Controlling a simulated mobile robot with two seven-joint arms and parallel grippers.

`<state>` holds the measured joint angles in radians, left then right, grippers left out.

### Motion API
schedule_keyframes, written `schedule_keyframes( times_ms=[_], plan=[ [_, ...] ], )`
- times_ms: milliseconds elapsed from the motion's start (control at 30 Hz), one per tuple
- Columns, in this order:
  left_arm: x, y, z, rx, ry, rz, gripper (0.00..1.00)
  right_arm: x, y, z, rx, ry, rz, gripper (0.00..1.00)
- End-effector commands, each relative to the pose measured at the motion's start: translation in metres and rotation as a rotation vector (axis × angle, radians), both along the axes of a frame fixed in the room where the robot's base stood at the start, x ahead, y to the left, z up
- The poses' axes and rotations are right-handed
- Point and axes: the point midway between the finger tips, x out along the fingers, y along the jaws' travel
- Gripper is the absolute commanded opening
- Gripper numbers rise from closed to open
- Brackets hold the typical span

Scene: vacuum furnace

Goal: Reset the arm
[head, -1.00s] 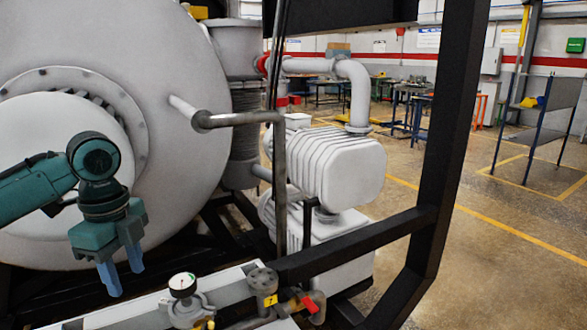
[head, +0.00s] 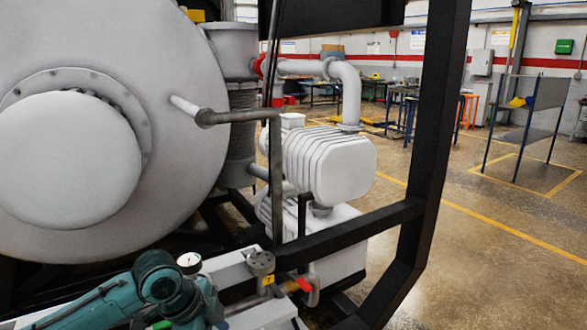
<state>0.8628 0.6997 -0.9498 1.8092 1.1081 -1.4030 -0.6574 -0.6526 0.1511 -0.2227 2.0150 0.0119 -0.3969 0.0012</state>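My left arm (head: 105,302) is teal and comes in low from the left edge in the head view. Its wrist (head: 158,278) is at the bottom of the picture, in front of the white housing that carries the gauge. My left gripper (head: 200,308) is at the bottom edge, and its fingertips do not show, so I cannot see whether it is open. My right arm and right gripper are not in view.
The large grey furnace vessel (head: 180,160) fills the left. Close to my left wrist are a pressure gauge (head: 189,261), a red-handled valve (head: 303,285) and a white housing (head: 228,272). A black frame (head: 425,180) and ribbed pump (head: 340,165) stand right. Floor (head: 490,270) beyond is clear.

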Motion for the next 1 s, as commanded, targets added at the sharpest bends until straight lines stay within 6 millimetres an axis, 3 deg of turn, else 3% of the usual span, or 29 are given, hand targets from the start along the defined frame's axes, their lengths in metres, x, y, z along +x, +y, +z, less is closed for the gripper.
schedule_keyframes(
  times_ms=[33, 200, 400, 567, 700, 900, 1000],
  plan=[
    [-0.009, -0.020, -0.021, -0.068, 0.001, 0.031, 0.41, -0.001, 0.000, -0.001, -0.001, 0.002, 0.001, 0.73],
    [-0.028, -0.063, -0.065, -0.289, -0.037, 0.209, 0.41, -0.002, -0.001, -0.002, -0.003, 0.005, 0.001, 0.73],
    [-0.058, -0.080, -0.105, -0.515, -0.065, 0.486, 0.41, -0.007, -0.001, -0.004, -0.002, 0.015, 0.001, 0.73],
    [-0.091, -0.065, -0.135, -0.636, -0.097, 0.739, 0.41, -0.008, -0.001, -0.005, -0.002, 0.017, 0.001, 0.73],
    [-0.128, -0.037, -0.159, -0.680, -0.139, 0.942, 0.41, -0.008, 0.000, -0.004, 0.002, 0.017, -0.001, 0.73],
    [-0.173, -0.001, -0.178, -0.673, -0.198, 1.111, 0.41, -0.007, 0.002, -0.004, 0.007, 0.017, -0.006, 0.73],
    [-0.184, 0.007, -0.181, -0.667, -0.212, 1.141, 0.41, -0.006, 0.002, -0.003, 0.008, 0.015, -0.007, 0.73]
  ],
)
